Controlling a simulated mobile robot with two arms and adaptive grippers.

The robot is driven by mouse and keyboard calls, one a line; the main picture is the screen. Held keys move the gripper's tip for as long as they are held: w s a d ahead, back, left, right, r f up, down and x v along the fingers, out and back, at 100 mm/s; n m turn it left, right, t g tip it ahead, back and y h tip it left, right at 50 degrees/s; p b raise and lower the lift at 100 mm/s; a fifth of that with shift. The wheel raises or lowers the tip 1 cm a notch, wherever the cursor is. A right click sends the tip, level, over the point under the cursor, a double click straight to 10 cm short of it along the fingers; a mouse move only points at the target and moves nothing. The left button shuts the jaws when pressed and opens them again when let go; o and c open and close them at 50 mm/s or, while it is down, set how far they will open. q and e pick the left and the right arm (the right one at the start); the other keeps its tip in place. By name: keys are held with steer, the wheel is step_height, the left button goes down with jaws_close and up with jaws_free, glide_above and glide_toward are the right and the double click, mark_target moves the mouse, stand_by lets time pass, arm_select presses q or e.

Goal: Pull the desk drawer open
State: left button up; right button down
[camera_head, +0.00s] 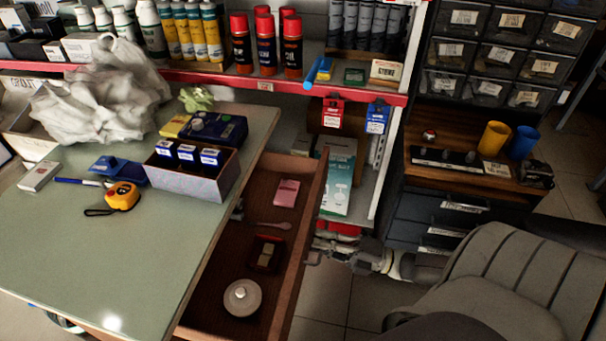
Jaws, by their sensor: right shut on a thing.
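The desk drawer (262,213) is pulled well out from the right side of the pale green-topped desk (146,255). Its wooden front panel (304,232) faces right. My right gripper (315,256) is at the outer side of this panel, with its arm coming in from the right. It is shut on the drawer's handle, which is mostly hidden by the gripper and the panel. Inside the drawer lie a pink item (287,193), a spoon (273,226), a small dark red box (266,254) and a round whitish lidded thing (242,297). My left gripper is not in view.
A grey chair (510,270) stands at the lower right. A dark drawer cabinet (420,208) and shelves of spray cans (266,45) stand behind. The desk holds a plastic bag (100,95), a tape measure (122,196) and boxes. Tiled floor (322,300) shows right of the drawer.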

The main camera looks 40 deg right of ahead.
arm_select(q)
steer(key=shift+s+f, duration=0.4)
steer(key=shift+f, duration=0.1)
arm_select(e)
steer(key=shift+v, duration=0.95)
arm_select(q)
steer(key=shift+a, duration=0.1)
arm_select(e)
steer(key=shift+r, duration=0.1)
steer(key=c, duration=1.9)
jaws_free()
steer(key=shift+o, duration=0.2)
steer(key=v, duration=0.7)
steer(key=shift+s, duration=0.2)
steer(key=shift+d, duration=0.15)
